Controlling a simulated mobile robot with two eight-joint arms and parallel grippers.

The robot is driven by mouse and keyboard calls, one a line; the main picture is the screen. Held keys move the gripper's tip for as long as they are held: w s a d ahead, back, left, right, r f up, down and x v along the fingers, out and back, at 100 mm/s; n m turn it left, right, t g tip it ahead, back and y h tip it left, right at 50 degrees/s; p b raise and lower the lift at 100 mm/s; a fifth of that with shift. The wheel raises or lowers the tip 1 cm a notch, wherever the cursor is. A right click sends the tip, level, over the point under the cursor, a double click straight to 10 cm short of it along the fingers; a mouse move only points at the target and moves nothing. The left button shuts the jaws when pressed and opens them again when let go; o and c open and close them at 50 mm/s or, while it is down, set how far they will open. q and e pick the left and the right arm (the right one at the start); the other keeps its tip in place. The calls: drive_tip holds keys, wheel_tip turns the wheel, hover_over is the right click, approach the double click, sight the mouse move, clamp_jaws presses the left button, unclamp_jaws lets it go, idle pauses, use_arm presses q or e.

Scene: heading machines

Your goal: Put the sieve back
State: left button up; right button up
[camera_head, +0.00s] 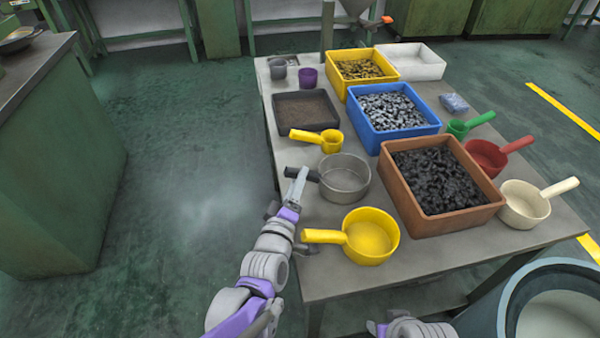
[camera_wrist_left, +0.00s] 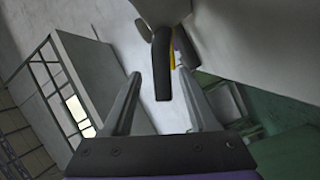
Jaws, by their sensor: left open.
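The sieve (camera_head: 345,180) is a round grey metal pan with a black handle. My left gripper (camera_head: 299,182) is open at this handle. In the left wrist view, the black handle (camera_wrist_left: 162,68) shows between the two open fingers (camera_wrist_left: 160,95), apart from both, with its end partway down the gap. Part of my right arm shows at the bottom of the head view; its fingers are not visible.
A yellow scoop (camera_head: 369,236) is in front of the sieve, a smaller yellow scoop (camera_head: 330,140) behind it. An orange-brown bin (camera_head: 450,222) with dark pieces stands to its right. A dark tray (camera_head: 284,128) and blue bin (camera_head: 364,138) are farther back. The floor left is clear.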

use_arm(q)
drive_tip(key=p+v, duration=0.1)
drive_tip(key=v, duration=0.7)
drive_tip(key=shift+s, duration=0.4)
drive_tip(key=shift+a+f, duration=0.1)
drive_tip(key=shift+a, duration=0.05)
drive_tip(key=s+a+f+m+g+y, duration=0.2)
drive_tip(key=s+a+f+m+g, duration=0.3)
drive_tip(key=s, duration=0.4)
drive_tip(key=s+a+f+m+g+y, duration=0.2)
drive_tip(key=s+a+f+m+g, duration=0.3)
drive_tip(key=s+a+f+g, duration=0.2)
drive_tip(key=s+a+g, duration=0.1)
drive_tip(key=s+a, duration=0.1)
drive_tip(key=s, duration=0.1)
drive_tip(key=shift+s+a+y, duration=0.25)
drive_tip(key=shift+s+y, duration=0.05)
